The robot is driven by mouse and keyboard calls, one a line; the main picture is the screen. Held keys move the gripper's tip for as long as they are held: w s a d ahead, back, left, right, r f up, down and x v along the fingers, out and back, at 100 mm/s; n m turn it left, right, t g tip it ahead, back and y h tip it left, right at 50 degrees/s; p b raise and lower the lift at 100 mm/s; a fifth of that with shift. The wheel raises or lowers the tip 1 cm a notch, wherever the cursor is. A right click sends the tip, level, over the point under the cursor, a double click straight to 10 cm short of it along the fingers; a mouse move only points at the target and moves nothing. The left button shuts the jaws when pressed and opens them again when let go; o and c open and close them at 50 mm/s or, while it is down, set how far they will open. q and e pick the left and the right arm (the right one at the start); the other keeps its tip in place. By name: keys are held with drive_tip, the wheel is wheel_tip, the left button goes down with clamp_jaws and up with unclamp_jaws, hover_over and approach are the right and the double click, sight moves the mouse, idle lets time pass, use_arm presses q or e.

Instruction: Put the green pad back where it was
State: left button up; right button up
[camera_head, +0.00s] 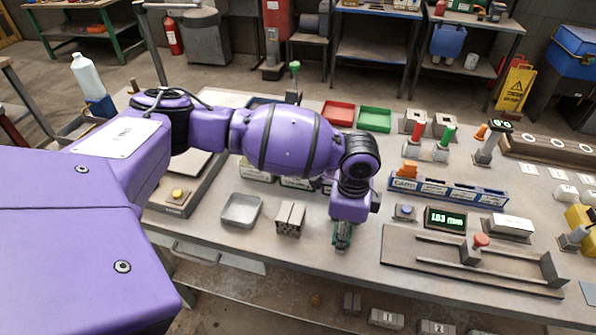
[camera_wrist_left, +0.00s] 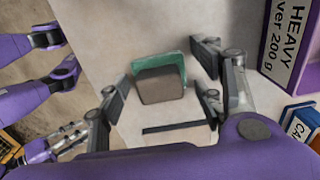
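My left gripper (camera_head: 342,240) points down over the front part of the workbench. In the left wrist view its fingers (camera_wrist_left: 161,88) stand apart, with a gap on each side of the green pad (camera_wrist_left: 172,62). A grey-brown block (camera_wrist_left: 160,86) covers much of the pad, so only a green border shows; I cannot tell how they are joined. In the head view green shows at the fingertips. Grey-purple parts at the lower left of the wrist view may be my right gripper (camera_wrist_left: 68,138); its state is unclear. It is not in the head view.
A hollow grey brick (camera_head: 290,218) and a metal tray (camera_head: 241,210) stand left of the left gripper. A blue labelled rack (camera_head: 447,190), a display (camera_head: 446,217) and a slotted fixture (camera_head: 470,262) are to the right. Red (camera_head: 338,113) and green (camera_head: 375,119) trays lie behind.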

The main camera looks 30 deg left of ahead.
use_arm(q)
drive_tip(key=shift+r, duration=0.15)
wheel_tip(320, 180, up, 12)
drive_tip(key=shift+p, duration=0.35)
drive_tip(key=shift+r, duration=0.1)
